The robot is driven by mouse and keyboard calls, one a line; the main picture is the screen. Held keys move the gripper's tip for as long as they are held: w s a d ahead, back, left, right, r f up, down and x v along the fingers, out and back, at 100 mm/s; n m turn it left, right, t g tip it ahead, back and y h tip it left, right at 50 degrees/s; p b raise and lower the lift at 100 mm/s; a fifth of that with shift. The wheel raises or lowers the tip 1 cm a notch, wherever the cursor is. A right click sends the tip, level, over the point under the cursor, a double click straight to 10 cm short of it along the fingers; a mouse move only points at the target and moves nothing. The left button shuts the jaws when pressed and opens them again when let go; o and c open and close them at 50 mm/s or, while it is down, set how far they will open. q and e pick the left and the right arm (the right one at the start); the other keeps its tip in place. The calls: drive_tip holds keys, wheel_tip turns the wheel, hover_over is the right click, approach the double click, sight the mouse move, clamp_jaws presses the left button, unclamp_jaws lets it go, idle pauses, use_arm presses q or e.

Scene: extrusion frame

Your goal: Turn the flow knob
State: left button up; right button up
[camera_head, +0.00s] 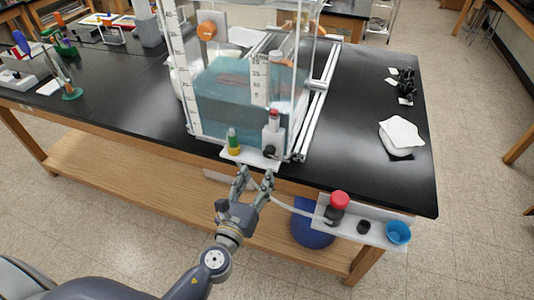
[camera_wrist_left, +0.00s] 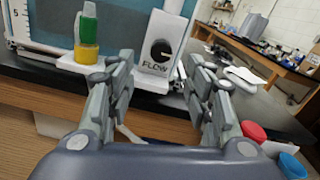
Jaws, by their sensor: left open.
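The flow knob (camera_wrist_left: 161,50) is a dark round knob on a white block labelled FLOW (camera_wrist_left: 158,70). In the head view the knob (camera_head: 270,151) sits low on the front of the clear water tank (camera_head: 225,100), at the table's front edge. My left gripper (camera_head: 256,172) is open and empty just in front of the block. In the left wrist view its two fingers (camera_wrist_left: 153,78) stand apart, with the knob beyond and between them. I see no contact with the knob. My right gripper is not in view.
A green and yellow piece (camera_wrist_left: 87,35) stands left of the knob on the white shelf. A side shelf (camera_head: 377,235) holds a red-capped item (camera_head: 339,202) and a blue cup (camera_head: 398,232). White paper (camera_head: 401,134) lies on the black table (camera_head: 360,90). Space before the table is open.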

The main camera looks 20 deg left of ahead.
sight(268, 156)
use_arm(q)
drive_tip(key=w+p, duration=0.1)
drive_tip(key=w, duration=0.7)
drive_tip(key=shift+w+d, duration=0.15)
drive_tip(key=shift+d, duration=0.05)
drive_tip(key=shift+w, duration=0.45)
drive_tip(key=shift+c, duration=1.1)
drive_tip(key=c, duration=0.9)
drive_tip(key=shift+o, duration=0.2)
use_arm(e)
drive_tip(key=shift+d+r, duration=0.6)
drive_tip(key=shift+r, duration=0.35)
